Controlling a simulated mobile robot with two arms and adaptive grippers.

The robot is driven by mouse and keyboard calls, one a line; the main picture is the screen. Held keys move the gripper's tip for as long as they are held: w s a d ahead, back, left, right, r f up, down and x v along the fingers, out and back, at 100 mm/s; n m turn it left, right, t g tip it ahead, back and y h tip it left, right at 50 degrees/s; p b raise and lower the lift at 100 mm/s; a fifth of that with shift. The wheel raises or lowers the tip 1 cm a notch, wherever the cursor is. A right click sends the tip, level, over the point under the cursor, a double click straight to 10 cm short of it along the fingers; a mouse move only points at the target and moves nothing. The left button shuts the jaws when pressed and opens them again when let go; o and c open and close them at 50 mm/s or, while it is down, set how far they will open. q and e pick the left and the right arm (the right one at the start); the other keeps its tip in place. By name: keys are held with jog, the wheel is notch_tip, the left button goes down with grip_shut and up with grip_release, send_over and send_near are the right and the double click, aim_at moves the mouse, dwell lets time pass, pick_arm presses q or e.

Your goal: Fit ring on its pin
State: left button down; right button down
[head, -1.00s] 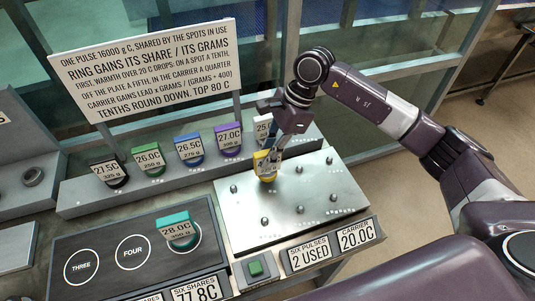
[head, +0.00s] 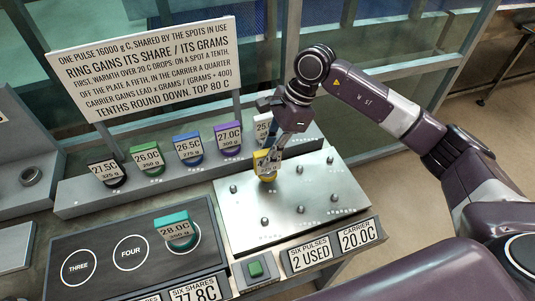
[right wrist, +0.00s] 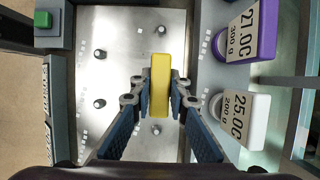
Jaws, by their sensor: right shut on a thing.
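A yellow ring (head: 262,167) with a label too small to read is in my right gripper (head: 273,153), at the back of the metal carrier plate (head: 245,217). In the right wrist view, the ring (right wrist: 160,70) sits edge-on between the fingers of my right gripper (right wrist: 161,92), which are shut on it. Bare pins (right wrist: 99,103) stand on the plate around it. Any pin directly under the ring is hidden, and I cannot tell whether the ring touches the plate. My left gripper is not in view.
A back ledge holds several labelled rings, including a purple one (head: 228,137) and a white one (right wrist: 239,118) close beside my right gripper. A teal ring (head: 176,230) is on the dark spot panel (head: 105,237). A green button (head: 255,269) is in front, and a sign (head: 150,60) stands behind.

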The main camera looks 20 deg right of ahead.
jog(key=shift+b, duration=0.35)
dwell(0.6)
jog(key=shift+f+b, duration=1.25)
jog(key=shift+f, duration=0.05)
jog(key=c, duration=1.8)
grip_release()
jog(key=shift+o, duration=0.2)
jog(key=v, duration=1.2)
